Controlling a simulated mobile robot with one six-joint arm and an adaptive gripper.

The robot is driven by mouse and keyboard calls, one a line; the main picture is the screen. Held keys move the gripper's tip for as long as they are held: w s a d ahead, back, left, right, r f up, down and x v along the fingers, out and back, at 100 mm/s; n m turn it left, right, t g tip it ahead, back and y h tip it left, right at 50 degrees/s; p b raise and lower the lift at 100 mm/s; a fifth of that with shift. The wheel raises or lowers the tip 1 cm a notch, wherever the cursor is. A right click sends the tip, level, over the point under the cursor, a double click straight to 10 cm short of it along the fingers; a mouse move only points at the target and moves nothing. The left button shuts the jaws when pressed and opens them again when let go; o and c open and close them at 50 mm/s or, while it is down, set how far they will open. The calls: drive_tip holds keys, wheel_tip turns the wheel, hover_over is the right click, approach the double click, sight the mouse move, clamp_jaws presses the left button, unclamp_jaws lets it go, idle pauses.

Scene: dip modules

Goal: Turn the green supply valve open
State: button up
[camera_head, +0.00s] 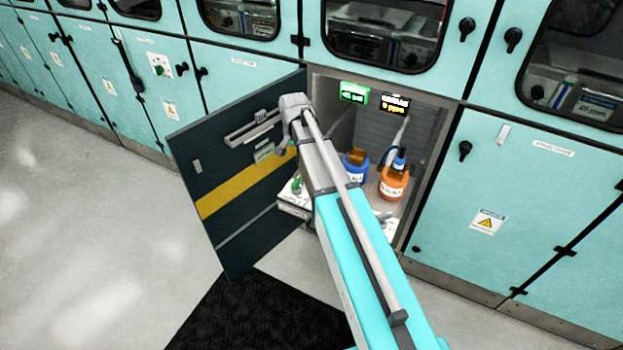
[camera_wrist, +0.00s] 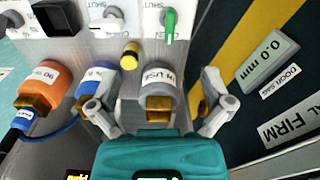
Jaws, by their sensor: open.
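The green valve handle (camera_wrist: 170,22) is at the top of the wrist view, on a white panel beside the word SHUT. In the head view a small green part (camera_head: 297,186) shows at the cabinet's left front, partly behind my arm. My gripper (camera_wrist: 157,98) is open, its fingers spread either side of a grey cylinder labelled IN USE (camera_wrist: 160,78) with a brass-coloured part. The green handle lies beyond the fingertips, apart from them. I see nothing held.
A blue cylinder (camera_wrist: 98,76) and an orange one (camera_wrist: 47,80) stand left of the grey cylinder. A yellow knob (camera_wrist: 131,50) is near the blue one. The open dark door (camera_head: 240,170), with a 0.0 mm display (camera_wrist: 271,66), stands close on the right in the wrist view.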

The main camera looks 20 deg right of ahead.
drive_tip(key=s+r+n+p, duration=0.3)
drive_tip(key=s, duration=0.6)
drive_tip(key=s+r+n+p, duration=0.3)
drive_tip(key=s+n, duration=0.1)
drive_tip(key=s, duration=0.6)
drive_tip(key=shift+a+r, duration=0.2)
drive_tip(key=shift+r, duration=0.2)
drive_tip(key=shift+s+n, duration=0.3)
drive_tip(key=shift+s, duration=0.25)
